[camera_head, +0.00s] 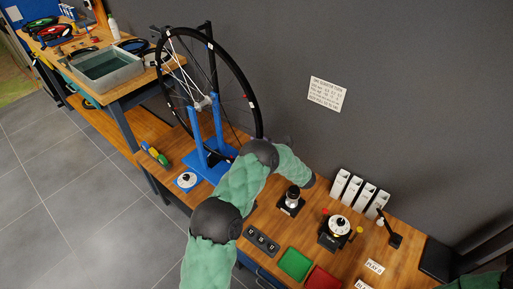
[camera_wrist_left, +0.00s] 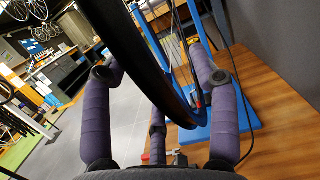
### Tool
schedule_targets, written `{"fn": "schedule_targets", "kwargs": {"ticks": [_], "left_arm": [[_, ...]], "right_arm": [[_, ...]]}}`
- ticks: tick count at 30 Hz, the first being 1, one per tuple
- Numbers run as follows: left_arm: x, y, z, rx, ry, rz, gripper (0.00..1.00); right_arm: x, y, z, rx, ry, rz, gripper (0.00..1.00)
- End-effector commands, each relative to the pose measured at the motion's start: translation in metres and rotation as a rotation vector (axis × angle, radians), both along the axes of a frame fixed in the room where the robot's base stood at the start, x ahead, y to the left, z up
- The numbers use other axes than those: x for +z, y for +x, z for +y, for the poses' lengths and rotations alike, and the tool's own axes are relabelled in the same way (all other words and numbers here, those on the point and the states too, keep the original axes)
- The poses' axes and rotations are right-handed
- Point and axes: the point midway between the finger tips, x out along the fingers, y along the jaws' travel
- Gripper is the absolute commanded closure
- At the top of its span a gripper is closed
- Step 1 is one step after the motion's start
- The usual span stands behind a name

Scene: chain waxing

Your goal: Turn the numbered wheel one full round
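A large spoked wheel with a black rim (camera_head: 238,72) stands upright in a blue stand (camera_head: 218,125). Small pale marks sit on the rim, but I cannot read any numbers. In the left wrist view the black rim (camera_wrist_left: 143,65) runs between the spread purple fingers of my left gripper (camera_wrist_left: 155,45). The gripper looks open, and I see no clear finger contact with the rim. In the head view my left arm reaches to the wheel's lower right side and hides part of it; the fingers cannot be made out there. My right gripper is not in view.
The bench holds a black device with a white dial (camera_head: 340,225), a green tray (camera_head: 295,264), a red tray (camera_head: 322,278) and white boxes (camera_head: 360,192). A grey tub (camera_head: 107,72) is on the left bench. The wall is close behind.

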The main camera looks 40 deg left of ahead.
Motion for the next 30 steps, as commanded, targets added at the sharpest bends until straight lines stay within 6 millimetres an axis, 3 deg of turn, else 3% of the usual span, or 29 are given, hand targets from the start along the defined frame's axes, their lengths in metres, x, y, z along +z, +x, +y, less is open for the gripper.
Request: {"fn": "schedule_targets", "kwargs": {"ticks": [14, 21, 30], "left_arm": [[-0.018, -0.005, -0.077, -0.005, -0.001, 0.003, 0.41], [-0.02, -0.006, -0.095, -0.001, -0.001, 0.002, 0.41], [-0.02, -0.007, -0.097, 0.001, -0.001, 0.003, 0.41]], "right_arm": [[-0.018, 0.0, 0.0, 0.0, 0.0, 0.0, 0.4], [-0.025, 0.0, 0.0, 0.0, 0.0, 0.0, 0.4], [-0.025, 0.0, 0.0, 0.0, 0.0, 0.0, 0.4]]}}
